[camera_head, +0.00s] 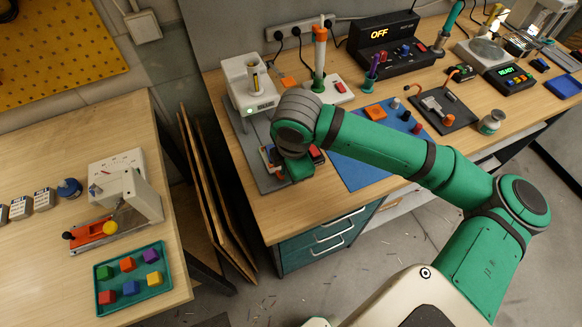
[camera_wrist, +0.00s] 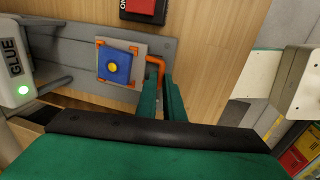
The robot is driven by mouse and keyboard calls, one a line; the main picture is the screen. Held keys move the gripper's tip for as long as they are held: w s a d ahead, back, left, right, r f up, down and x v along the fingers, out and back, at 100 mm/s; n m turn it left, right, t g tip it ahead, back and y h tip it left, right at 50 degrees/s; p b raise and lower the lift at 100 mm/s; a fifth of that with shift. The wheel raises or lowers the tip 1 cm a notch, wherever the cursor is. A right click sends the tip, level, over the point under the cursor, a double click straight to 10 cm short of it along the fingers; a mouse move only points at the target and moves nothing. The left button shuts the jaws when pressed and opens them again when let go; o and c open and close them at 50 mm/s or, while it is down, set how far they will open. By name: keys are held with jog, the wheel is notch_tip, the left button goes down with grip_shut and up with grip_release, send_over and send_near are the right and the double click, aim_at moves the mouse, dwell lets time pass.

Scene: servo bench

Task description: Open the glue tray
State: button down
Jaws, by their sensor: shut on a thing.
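The glue machine (camera_head: 248,85) is a white unit at the back left of the bench, on a grey base plate (camera_head: 249,150). In the wrist view its side (camera_wrist: 14,70) reads GLUE and has a lit green light. The glue tray (camera_wrist: 137,45) is a light plate with orange corners, beside the machine. It carries a blue square part (camera_wrist: 116,67) with a yellow centre. An orange handle (camera_wrist: 154,62) sticks out from the tray's side. My gripper (camera_wrist: 162,84) is shut on this handle. In the head view my gripper (camera_head: 295,168) hides much of the tray.
A red ON switch (camera_wrist: 145,8) stands close to the tray. A blue mat (camera_head: 360,172) with small parts lies to the right of my gripper. Drawers (camera_head: 318,238) are below the bench front. A second table on the left holds a teal tray (camera_head: 133,292) of coloured blocks.

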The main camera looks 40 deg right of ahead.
jog(key=shift+s+a, duration=0.15)
jog(key=shift+s, duration=0.25)
jog(key=c, duration=1.9)
grip_release()
jog(key=shift+w, duration=0.15)
notch_tip(320, 180, up, 11)
jog(key=s, duration=0.2)
jog(key=shift+a+f, duration=0.15)
jog(key=shift+f, duration=0.05)
